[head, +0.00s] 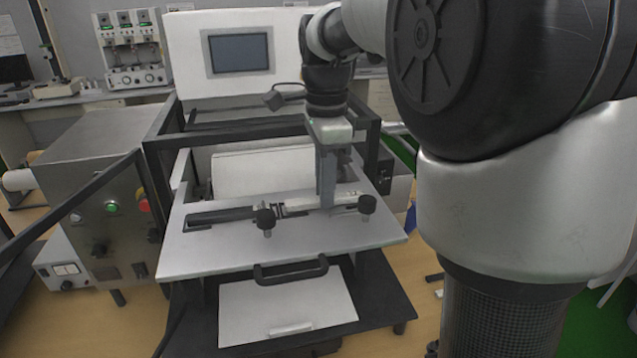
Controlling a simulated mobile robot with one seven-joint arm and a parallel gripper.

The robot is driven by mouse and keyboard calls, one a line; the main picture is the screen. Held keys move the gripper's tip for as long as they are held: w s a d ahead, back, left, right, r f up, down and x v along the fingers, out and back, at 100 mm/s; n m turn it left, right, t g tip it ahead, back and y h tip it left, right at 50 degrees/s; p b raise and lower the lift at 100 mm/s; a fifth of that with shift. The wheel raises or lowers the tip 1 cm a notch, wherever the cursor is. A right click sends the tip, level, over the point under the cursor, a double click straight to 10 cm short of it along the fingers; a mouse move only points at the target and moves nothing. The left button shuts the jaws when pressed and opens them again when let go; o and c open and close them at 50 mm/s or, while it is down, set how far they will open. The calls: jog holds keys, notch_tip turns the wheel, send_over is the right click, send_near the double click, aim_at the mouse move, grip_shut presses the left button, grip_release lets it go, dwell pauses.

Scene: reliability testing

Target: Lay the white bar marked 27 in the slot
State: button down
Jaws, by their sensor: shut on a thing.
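A white bar (303,203) lies level, low over the light plate (225,256) of the machine. My gripper (327,205) points down from above and is shut on the bar, right of the bar's middle. The marking 27 is too small to read. A dark slotted fixture (222,215) runs left to right across the plate, in line with the bar. The bar appears at the fixture's right part; I cannot tell whether it rests in the slot or is just above it. The fingers hide part of the bar.
Two black knobs stand at the front of the fixture, one left of my gripper (265,219) and one right (367,205). A dark frame (160,150) surrounds the plate. A black handle (290,270) is at its front edge. A control box (110,170) stands left. The plate's front is clear.

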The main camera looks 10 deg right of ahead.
jog(key=shift+f, duration=0.2)
jog(key=c, duration=1.7)
grip_release()
jog(key=shift+o, duration=0.2)
jog(key=shift+r, duration=0.15)
